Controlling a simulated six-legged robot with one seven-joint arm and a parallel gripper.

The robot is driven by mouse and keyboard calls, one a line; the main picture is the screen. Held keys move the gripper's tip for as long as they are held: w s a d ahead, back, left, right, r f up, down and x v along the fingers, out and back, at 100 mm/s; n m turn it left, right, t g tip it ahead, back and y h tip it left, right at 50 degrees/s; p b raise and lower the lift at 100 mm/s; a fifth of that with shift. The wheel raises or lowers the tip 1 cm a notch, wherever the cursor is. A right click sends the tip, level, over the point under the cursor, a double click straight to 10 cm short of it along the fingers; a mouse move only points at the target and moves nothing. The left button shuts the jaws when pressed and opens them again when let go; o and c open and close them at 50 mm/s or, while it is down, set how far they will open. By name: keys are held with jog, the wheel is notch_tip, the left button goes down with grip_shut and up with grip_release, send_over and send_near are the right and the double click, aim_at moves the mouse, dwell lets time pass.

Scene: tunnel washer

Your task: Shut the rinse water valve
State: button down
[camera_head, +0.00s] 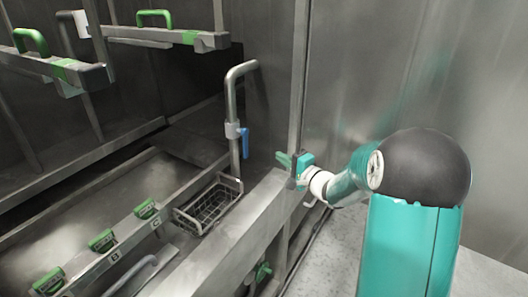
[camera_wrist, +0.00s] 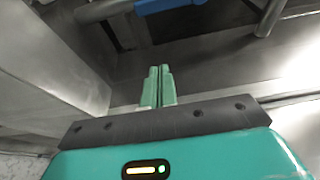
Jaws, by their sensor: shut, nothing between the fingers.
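A valve with a blue lever (camera_head: 245,143) sits on a bent metal pipe (camera_head: 233,95) that rises in the middle of the head view. The lever hangs downward beside the pipe. My gripper (camera_head: 283,159) is to the right of the lever and a little lower in the picture, apart from it. In the wrist view the two green fingers of my gripper (camera_wrist: 159,72) are together, with nothing between them. A blue part (camera_wrist: 158,5) shows at the top edge of the wrist view, beyond the fingertips; it is cut off, so I cannot tell its full shape.
A wire basket (camera_head: 208,203) hangs below the pipe. Several green handles, one of them here (camera_head: 102,240), line a metal rail at lower left. A broad metal beam (camera_head: 215,262) runs under my gripper. A vertical post (camera_head: 300,75) stands close behind it.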

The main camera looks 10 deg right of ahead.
aim_at(245, 144)
jog(key=w+a, duration=0.5)
jog(key=a, duration=0.2)
jog(key=shift+w+a, duration=0.15)
jog(key=shift+w, duration=0.2)
